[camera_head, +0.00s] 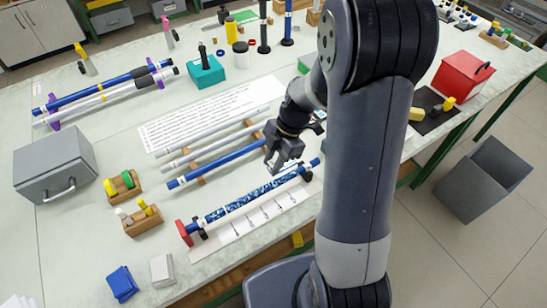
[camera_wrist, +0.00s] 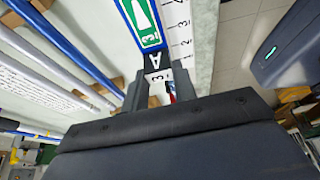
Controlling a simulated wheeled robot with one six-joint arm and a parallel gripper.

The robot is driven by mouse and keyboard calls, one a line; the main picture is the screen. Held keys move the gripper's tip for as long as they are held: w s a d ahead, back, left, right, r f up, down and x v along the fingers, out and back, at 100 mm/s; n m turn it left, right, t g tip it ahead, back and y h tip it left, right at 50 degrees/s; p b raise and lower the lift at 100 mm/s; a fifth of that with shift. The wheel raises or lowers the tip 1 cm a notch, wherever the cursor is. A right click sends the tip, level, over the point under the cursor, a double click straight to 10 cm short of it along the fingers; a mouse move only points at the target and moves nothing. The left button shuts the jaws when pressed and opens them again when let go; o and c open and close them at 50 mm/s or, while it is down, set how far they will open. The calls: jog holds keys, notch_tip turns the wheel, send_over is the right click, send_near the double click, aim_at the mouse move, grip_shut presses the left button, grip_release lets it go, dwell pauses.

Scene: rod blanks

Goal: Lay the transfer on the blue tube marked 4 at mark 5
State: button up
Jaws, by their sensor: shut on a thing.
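My gripper (camera_head: 282,163) hangs over the right part of the bench front, near a blue patterned tube (camera_head: 245,203) lying in a holder. That piece is blue-edged with a green field, a white shape and a "3". A dark "A" patch and a white part with "3" show nearer the jaws. A white strip with numbered marks (camera_wrist: 181,35) lies beside it; it also shows in the head view (camera_head: 262,212). I cannot read a 4 on any tube.
A plain blue tube (camera_head: 215,165) and grey tubes (camera_head: 213,130) lie behind on wooden supports. A red end stop (camera_head: 183,233) closes the holder's left end. A grey box (camera_head: 55,168) and wooden blocks with coloured pegs (camera_head: 143,219) stand left.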

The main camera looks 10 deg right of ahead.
jog(key=shift+f+b, duration=1.2)
jog(key=shift+f, duration=1.4)
jog(key=shift+b, duration=0.4)
jog(key=shift+f+b, duration=0.65)
jog(key=shift+b, duration=0.45)
dwell(1.4)
jog(key=shift+r, duration=0.1)
jog(key=shift+r+p, duration=1.75)
jog(key=shift+r, duration=1.75)
jog(key=shift+f, duration=0.1)
